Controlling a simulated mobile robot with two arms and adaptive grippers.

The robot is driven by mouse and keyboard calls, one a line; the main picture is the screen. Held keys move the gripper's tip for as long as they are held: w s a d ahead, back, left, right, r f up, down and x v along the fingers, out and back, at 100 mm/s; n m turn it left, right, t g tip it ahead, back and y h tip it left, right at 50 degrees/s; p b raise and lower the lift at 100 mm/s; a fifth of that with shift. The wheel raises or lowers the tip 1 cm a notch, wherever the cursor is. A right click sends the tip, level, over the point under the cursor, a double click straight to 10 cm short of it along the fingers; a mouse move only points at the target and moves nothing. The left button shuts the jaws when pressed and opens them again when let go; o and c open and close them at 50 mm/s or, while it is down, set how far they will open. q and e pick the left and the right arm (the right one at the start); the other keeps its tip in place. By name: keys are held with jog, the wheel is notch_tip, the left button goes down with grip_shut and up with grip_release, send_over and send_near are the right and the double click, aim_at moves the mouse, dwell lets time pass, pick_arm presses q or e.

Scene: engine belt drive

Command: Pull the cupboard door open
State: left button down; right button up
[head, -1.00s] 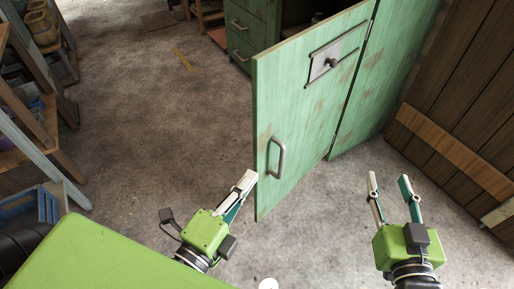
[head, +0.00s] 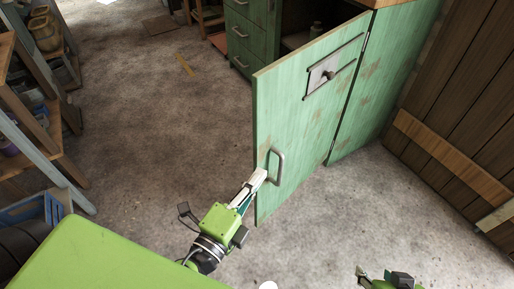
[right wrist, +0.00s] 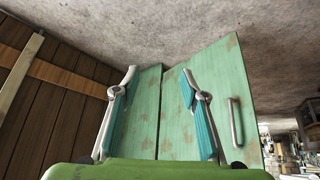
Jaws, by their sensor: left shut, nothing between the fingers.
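The green cupboard door (head: 302,125) stands wide open, swung out from the cupboard (head: 371,90). Its grey bar handle (head: 279,168) is near the free edge. My left gripper (head: 259,175) is shut and empty, its fingertips at the door's free edge beside the handle; whether they touch the door is unclear. My right gripper (head: 378,279) is mostly cut off at the bottom of the head view. In the right wrist view my right gripper (right wrist: 160,75) is open and empty, with the door (right wrist: 218,85) and handle (right wrist: 235,122) beyond it.
A wooden plank wall (head: 465,120) stands right of the cupboard. A shelf rack (head: 35,125) and a blue crate (head: 32,210) are at the left. Green drawers (head: 246,35) stand behind the door.

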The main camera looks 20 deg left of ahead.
aim_at(257, 152)
jog(key=s+d+g+p, duration=0.2)
jog(key=s+g+p, duration=0.1)
jog(key=s, duration=0.4)
pick_arm(q)
jog(key=shift+w+a+p, duration=0.2)
jog(key=shift+w+a, duration=0.25)
jog(key=shift+w, duration=0.8)
jog(key=shift+w+a+p, duration=0.15)
jog(key=shift+w+a, duration=0.35)
jog(key=shift+w, duration=0.75)
jog(key=shift+w+a+p, duration=0.2)
jog(key=shift+w+a, duration=0.25)
jog(key=shift+w, duration=0.8)
pick_arm(e)
jog(key=shift+h, duration=0.4)
jog(key=shift+x, duration=2.25)
jog(key=shift+w+a, duration=0.1)
